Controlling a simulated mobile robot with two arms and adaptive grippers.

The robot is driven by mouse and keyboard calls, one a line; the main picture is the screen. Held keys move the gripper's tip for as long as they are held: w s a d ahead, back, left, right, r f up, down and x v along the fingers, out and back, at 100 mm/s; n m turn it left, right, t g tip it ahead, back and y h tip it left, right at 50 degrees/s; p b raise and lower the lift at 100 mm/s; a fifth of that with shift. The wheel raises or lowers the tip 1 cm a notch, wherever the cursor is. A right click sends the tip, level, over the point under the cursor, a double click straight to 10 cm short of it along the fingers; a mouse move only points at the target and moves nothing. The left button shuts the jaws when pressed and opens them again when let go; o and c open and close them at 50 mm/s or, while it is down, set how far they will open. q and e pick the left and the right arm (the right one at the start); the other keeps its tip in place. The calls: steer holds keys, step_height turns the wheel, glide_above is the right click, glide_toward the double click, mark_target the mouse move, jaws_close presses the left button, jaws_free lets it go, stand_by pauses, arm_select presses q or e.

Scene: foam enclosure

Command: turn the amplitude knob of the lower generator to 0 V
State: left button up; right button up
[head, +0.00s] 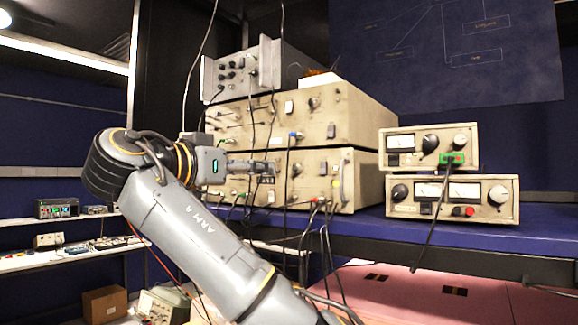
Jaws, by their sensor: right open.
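The lower generator (309,183) is the lower of two large beige units stacked on the blue bench. Its front panel carries knobs, sockets and plugged-in cables. My right gripper (272,168) is open in front of the left-middle part of this panel, its fingers pointing right. I cannot tell whether the fingers touch a knob. The gripper and wrist hide part of the panel's left half, and the amplitude knob cannot be singled out. My left gripper is not in view.
The upper beige unit (350,115) and a grey instrument (245,70) are stacked above. Two small metered units (455,205) stand at right, a black cable hanging before them. Cables (325,240) hang over the bench's front edge. Bench between stack and metered units is mostly clear.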

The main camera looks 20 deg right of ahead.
mark_target(294, 169)
steer(key=p+x, duration=0.2)
steer(key=x, duration=0.3)
steer(key=p+x, duration=0.3)
steer(key=x, duration=0.2)
steer(key=shift+w+d+r, duration=0.1)
steer(key=shift+d+r, duration=0.1)
steer(key=shift+d, duration=0.05)
steer(key=shift+w+d+f+p, duration=0.25)
steer(key=shift+w+d+p, duration=0.05)
steer(key=shift+w+d, duration=0.3)
steer(key=shift+s, duration=0.1)
jaws_close()
